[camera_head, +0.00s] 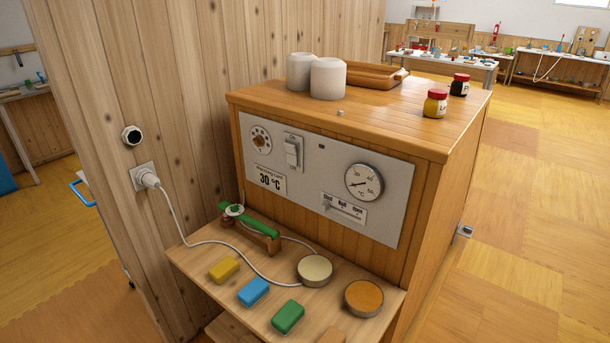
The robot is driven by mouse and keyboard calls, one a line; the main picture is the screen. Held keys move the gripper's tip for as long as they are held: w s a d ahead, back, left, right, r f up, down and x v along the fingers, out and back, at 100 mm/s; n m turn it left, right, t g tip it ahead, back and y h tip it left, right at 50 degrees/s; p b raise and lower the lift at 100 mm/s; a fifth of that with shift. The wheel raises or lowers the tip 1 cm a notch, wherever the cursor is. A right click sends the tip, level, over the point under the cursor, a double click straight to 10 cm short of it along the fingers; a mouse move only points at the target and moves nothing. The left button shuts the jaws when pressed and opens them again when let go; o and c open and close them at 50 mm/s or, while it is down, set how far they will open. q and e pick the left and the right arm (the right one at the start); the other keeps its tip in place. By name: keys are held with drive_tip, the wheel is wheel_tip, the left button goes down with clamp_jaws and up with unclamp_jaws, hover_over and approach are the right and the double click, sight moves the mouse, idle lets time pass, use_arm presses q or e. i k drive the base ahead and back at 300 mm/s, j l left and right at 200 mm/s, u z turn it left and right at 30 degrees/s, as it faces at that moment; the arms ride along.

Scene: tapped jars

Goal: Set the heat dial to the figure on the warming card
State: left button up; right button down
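The heat dial appears to be the round knob (261,141) with a brown centre and marks around it, at the upper left of the grey panel; its setting is too small to read. The warming card (271,179) is a white label below it and reads 30 °C. A round gauge (363,183) marked in °C sits at the panel's right; its needle points toward the lower left. Neither of my grippers is in view.
The front shelf (205,290) holds coloured blocks, two round tins and a green-topped wooden piece. White jars (328,79) stand on top. A cord runs from the wall plug (147,178).

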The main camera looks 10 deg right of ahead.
sight(258, 140)
drive_tip(key=i+j, duration=0.15)
drive_tip(key=j, duration=0.25)
drive_tip(key=i+j, duration=0.15)
drive_tip(key=j, duration=0.25)
drive_tip(key=i+j, duration=0.15)
drive_tip(key=j, duration=0.25)
